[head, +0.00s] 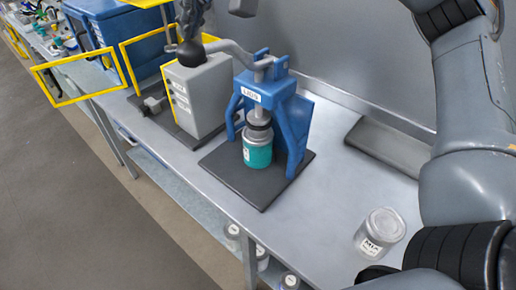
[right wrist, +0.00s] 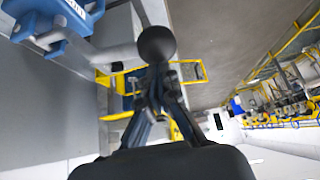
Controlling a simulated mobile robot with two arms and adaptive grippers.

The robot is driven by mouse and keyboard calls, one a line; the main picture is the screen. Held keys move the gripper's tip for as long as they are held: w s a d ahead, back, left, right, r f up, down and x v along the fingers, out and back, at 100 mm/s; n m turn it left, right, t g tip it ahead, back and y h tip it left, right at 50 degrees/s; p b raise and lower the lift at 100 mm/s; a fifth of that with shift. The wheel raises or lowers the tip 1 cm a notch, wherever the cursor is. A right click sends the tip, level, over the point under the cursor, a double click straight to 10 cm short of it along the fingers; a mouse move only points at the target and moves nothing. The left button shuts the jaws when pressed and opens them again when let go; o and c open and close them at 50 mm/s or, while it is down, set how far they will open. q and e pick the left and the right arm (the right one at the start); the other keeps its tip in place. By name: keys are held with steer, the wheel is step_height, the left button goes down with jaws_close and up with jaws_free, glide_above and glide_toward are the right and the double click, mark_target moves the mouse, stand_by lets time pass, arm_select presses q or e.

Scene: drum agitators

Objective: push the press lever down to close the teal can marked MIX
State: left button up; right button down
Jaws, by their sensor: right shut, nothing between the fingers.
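The teal can (head: 257,153) stands upright under the blue press (head: 272,95), on its dark base plate. A dark plunger sits right at its top; whether they touch is hard to tell. The press lever (head: 225,48) reaches left from the press head to a black ball knob (head: 191,54). My right gripper (head: 193,33) is shut and empty, just above the knob. In the right wrist view the knob (right wrist: 156,43) lies at the fingertips (right wrist: 158,72); contact cannot be made out. My left gripper is not in view.
A grey box machine (head: 198,92) stands left of the press, with yellow frames (head: 80,78) and a blue bin (head: 105,22) beyond. A clear-grey can (head: 380,233) marked MIX stands at the bench's right. A grey slab (head: 388,145) lies by the wall. Several cans sit on the lower shelf.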

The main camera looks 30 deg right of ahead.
mark_target(189, 49)
steer(key=shift+f, duration=0.1)
steer(key=shift+s+a+f+b, duration=0.1)
steer(key=shift+a+f+b, duration=0.1)
steer(key=shift+f+b, duration=0.25)
steer(key=shift+a+f+b, duration=0.15)
steer(key=shift+f+b, duration=0.2)
steer(key=shift+f, duration=0.15)
steer(key=shift+s+a+f+b, duration=0.1)
steer(key=shift+a+f+b, duration=0.05)
steer(key=shift+f+b, duration=0.3)
steer(key=shift+s+a+f+b, duration=0.15)
steer(key=shift+f+b, duration=0.2)
steer(key=shift+f, duration=0.2)
steer(key=shift+w+f, duration=0.1)
steer(key=shift+f, duration=0.05)
steer(key=shift+a+f+b, duration=0.2)
steer(key=shift+f+b, duration=0.6)
steer(key=shift+f, duration=0.15)
steer(key=shift+a+f+b, duration=0.15)
steer(key=shift+f+b, duration=0.65)
steer(key=shift+f, duration=0.3)
